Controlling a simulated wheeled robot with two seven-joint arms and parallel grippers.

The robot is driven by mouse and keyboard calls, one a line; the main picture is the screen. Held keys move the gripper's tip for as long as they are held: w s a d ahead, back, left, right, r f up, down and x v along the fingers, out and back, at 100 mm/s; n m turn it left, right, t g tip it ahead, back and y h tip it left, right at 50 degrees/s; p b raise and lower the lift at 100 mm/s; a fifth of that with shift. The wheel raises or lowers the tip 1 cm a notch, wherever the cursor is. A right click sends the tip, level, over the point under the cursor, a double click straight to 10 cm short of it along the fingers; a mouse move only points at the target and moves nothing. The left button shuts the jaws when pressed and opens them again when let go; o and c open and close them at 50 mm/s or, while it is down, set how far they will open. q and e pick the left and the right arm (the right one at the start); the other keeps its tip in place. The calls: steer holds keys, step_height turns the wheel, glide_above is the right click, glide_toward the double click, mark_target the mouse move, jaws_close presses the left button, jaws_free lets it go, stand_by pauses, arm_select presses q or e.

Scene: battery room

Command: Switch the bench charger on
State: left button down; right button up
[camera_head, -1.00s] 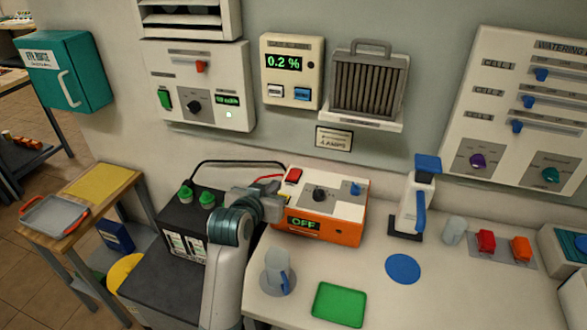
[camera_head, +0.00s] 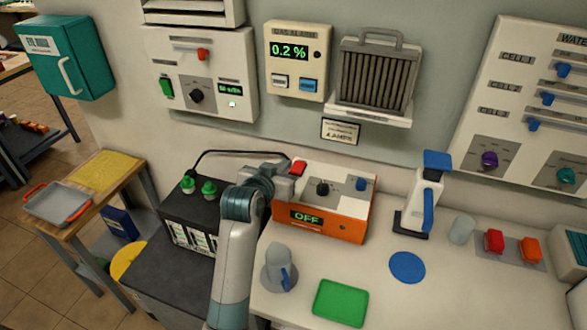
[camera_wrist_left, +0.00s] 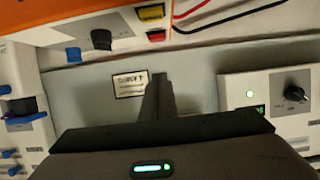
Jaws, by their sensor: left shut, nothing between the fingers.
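The bench charger (camera_head: 335,225) is an orange box with a pale top on the bench. Its display (camera_head: 306,217) reads OFF. Its top carries a red block (camera_head: 298,168), a black knob (camera_head: 322,188) and a small blue control (camera_head: 361,184). My left gripper (camera_head: 293,172) is shut and empty at the charger's rear left corner, close to the red block; I cannot tell whether they touch. In the left wrist view, the shut fingers (camera_wrist_left: 158,95) point toward the wall, with the charger's black knob (camera_wrist_left: 101,38) and blue control (camera_wrist_left: 73,55) at upper left.
A black battery (camera_head: 178,215) with green caps stands left of the charger, with cables behind my arm. A grey jug (camera_head: 278,262), a green tray (camera_head: 341,303) and a blue disc (camera_head: 407,267) lie in front. A white-blue device (camera_head: 424,200) stands to the right. Panels hang above.

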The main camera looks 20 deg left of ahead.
arm_select(q)
steer(key=p, duration=0.3)
glide_above(293, 170)
steer(key=s, duration=0.2)
steer(key=f, duration=0.1)
steer(key=d+f, duration=0.1)
steer(key=f, duration=0.1)
steer(key=shift+w, duration=0.2)
steer(key=shift+s+a+f+p, duration=0.15)
steer(key=shift+f+p, duration=0.45)
steer(key=shift+f, duration=0.65)
steer(key=shift+s+f, duration=0.2)
steer(key=shift+f, duration=0.65)
